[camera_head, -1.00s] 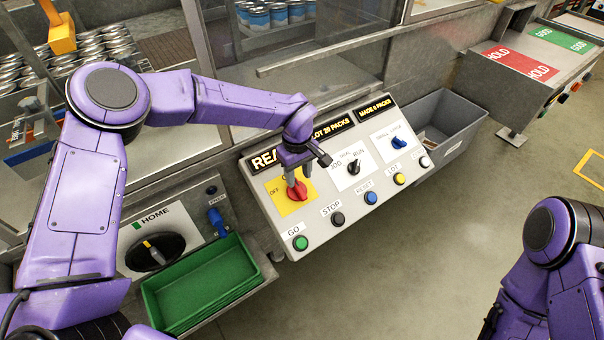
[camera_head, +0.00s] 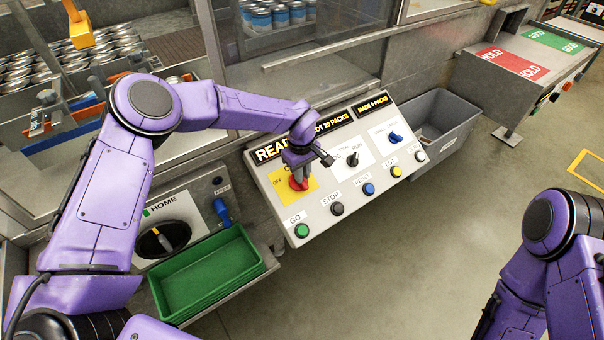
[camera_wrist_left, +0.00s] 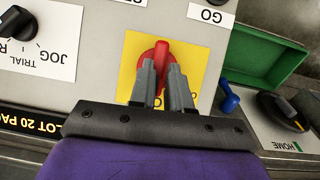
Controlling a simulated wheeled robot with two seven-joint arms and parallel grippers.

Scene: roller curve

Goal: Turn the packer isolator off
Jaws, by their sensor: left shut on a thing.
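The packer isolator is a red rotary knob (camera_head: 296,185) on a yellow plate (camera_head: 279,183) at the left end of the sloping control panel. The word OFF shows at the plate's left. My left gripper (camera_head: 301,176) is down over the knob and shut on it. In the left wrist view the grey fingers (camera_wrist_left: 162,82) stand on either side of the red handle (camera_wrist_left: 161,52), whose free end points up the picture. The fingers hide part of the plate's lettering. My right arm shows at the lower right; its gripper is out of view.
The panel also bears a black JOG/RUN knob (camera_head: 352,159), a blue switch (camera_head: 395,138) and a row of buttons, with green GO (camera_head: 302,230) nearest the isolator. A green tray (camera_head: 205,274) lies to the left. A grey bin (camera_head: 446,120) stands right.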

